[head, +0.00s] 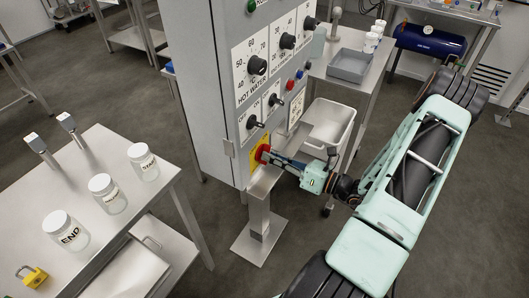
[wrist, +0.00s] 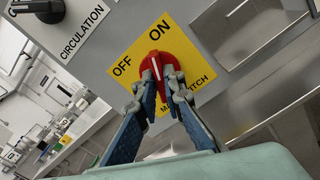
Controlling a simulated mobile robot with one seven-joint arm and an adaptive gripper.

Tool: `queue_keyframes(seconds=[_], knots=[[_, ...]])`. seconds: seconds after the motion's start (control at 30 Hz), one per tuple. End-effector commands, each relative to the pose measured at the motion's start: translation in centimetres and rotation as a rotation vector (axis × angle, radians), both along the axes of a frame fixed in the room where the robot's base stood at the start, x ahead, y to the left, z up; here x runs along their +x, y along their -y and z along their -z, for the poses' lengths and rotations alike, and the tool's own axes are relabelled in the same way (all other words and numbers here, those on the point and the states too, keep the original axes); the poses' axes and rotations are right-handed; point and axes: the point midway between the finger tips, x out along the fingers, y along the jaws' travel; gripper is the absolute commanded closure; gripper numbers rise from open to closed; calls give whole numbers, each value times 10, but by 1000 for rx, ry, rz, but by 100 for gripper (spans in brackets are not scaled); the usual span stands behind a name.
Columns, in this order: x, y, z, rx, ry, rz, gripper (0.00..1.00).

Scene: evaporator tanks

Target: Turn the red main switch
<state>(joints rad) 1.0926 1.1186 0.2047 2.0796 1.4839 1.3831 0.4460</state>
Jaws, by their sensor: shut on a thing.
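The red main switch (wrist: 160,68) is a round knob with a white mark, on a yellow plate (wrist: 128,45) lettered OFF and ON. In the wrist view, the mark's upper end lies between the two words. My gripper (wrist: 157,82) is shut on the knob, one fingertip on each side, partly covering it and the plate's lower lettering. In the head view the switch (head: 262,153) sits low on the grey cabinet (head: 212,100), and my gripper (head: 270,157) reaches it from the right.
Black knobs (head: 256,65) line the cabinet above. A metal bin (head: 326,128) stands close behind my gripper. A steel post on a base plate (head: 258,238) is below. A table (head: 100,150) at left holds labelled jars (head: 108,193) and a yellow padlock (head: 32,276).

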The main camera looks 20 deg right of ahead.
Motion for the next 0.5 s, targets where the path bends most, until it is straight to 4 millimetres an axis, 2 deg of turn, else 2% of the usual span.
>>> queue_keyframes(seconds=[0.27,0.5], knots=[[0,0,-1,131,-104,0,100],[0,0,1,141,-112,0,100]])
